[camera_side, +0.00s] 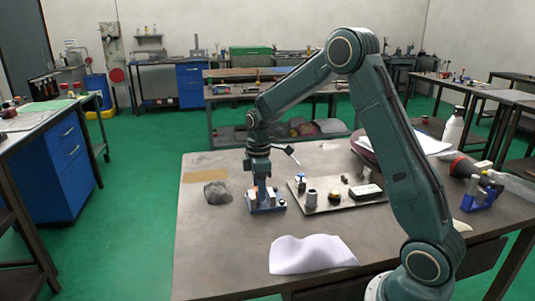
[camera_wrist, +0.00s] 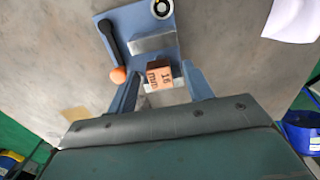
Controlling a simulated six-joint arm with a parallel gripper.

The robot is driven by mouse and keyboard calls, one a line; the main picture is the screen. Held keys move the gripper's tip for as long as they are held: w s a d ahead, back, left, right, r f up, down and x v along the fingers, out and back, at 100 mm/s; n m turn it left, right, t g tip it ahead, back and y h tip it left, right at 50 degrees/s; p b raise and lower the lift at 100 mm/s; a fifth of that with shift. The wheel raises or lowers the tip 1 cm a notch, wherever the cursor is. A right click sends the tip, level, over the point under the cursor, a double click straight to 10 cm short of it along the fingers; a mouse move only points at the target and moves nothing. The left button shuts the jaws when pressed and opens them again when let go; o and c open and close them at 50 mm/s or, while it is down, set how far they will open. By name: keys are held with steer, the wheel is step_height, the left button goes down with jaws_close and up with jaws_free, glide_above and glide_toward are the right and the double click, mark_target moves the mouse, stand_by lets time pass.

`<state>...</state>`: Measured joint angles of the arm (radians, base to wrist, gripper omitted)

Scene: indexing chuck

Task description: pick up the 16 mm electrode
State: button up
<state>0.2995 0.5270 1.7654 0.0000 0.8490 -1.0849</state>
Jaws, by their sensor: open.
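The 16 mm electrode (camera_wrist: 159,77) is a copper-coloured block with "16 mm" printed on it. In the wrist view it sits at a blue fixture (camera_wrist: 166,22), beside a bright metal block (camera_wrist: 152,42). My gripper (camera_wrist: 162,80) is open, with one finger on each side of the electrode; I cannot tell whether either finger touches it. In the side view my gripper (camera_side: 263,188) points down over the blue fixture (camera_side: 279,206), and mostly hides the electrode.
A metal tray (camera_side: 345,202) with several small parts lies right of the fixture. A grey crumpled lump (camera_side: 217,192) lies left, white paper (camera_side: 310,254) in front.

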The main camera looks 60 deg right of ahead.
steer(key=shift+f, duration=1.45)
jaws_close()
